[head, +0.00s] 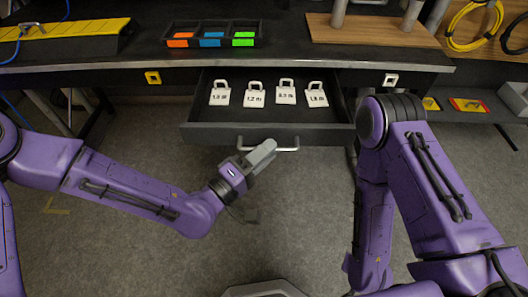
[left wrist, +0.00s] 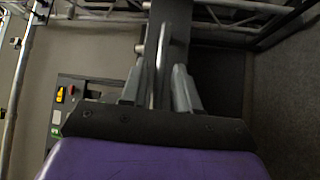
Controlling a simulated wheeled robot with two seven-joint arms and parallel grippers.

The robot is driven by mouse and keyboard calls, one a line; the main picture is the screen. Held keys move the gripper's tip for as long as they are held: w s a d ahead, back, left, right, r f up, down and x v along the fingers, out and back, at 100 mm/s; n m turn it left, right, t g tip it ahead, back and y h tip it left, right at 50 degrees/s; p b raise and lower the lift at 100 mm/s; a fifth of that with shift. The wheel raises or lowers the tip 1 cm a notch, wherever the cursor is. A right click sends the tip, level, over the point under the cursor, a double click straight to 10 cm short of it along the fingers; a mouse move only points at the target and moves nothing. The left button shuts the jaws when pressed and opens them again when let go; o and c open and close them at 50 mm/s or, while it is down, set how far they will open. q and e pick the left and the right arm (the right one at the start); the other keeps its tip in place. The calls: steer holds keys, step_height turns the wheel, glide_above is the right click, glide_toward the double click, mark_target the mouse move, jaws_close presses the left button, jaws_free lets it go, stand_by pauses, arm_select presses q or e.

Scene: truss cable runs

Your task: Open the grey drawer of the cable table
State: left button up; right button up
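The grey drawer (head: 215,131) under the table is pulled out, its inside showing. Its pale bar handle (head: 286,149) runs along the front. My left gripper (head: 264,152) is at the handle and covers part of it. In the left wrist view the two fingers (left wrist: 160,85) stand apart, with the handle bar (left wrist: 162,55) between them and narrow gaps beside it. The gripper looks open around the bar. My right arm comes in from the right, and its gripper is not visible.
Several white padlock-shaped weights (head: 254,99) lie in the drawer. Cable coils (head: 474,25) hang at the right. The floor below is clear.

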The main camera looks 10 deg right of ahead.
arm_select(q)
steer(key=v, duration=1)
steer(key=shift+s+a, duration=0.15)
steer(key=shift+a, duration=0.1)
